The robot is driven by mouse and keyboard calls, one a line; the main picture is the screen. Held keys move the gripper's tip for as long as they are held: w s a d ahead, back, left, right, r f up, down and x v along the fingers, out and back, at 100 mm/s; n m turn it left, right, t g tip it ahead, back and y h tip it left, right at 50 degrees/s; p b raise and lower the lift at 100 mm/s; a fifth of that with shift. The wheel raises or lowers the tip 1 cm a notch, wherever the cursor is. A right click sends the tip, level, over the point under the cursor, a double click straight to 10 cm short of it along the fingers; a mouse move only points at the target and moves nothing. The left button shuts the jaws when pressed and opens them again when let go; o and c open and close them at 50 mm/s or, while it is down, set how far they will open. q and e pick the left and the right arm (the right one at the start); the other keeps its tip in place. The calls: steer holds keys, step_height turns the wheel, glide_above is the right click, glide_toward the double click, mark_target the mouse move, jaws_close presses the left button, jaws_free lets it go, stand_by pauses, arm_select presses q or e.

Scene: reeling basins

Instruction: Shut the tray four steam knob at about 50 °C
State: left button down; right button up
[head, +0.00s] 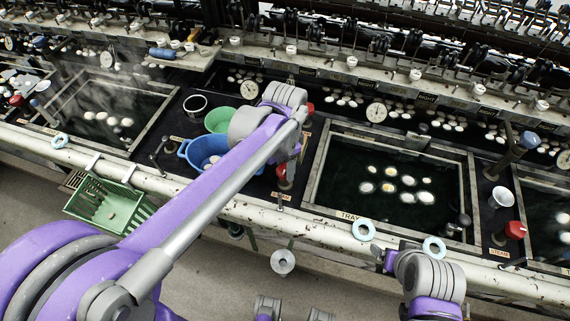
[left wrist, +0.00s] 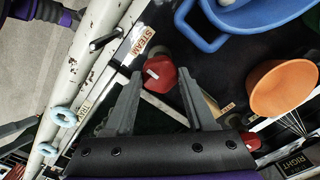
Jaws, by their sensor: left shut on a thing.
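The steam knob (head: 284,184) is red and sits beside a STEAM label, left of a dark-water tray (head: 313,180) with pale cocoons; the label reads TRAY, its number unclear. In the left wrist view the knob (left wrist: 160,72), with a pale mark, is between the fingertips of my left gripper (left wrist: 158,84), which is shut on it. In the head view my left gripper (head: 288,165) is partly hidden by its arm. A round dial (head: 376,112) stands behind the tray; its reading is too small to tell. My right gripper (head: 386,257) is low at the front; its jaws are unclear.
A blue basin (head: 185,150) and a green bowl (head: 217,120) stand left of the knob. An orange bowl (left wrist: 284,90) and another red knob (left wrist: 250,139) show in the left wrist view. A green basket (head: 105,205) hangs at the front rail. Another red knob (head: 515,230) is at right.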

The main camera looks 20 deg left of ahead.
mark_target(285, 169)
stand_by(0.5)
arm_select(q)
steer(key=shift+c, duration=1.1)
jaws_free()
step_height(285, 169, up, 11)
steer(key=shift+p, duration=0.4)
steer(key=shift+f, duration=0.1)
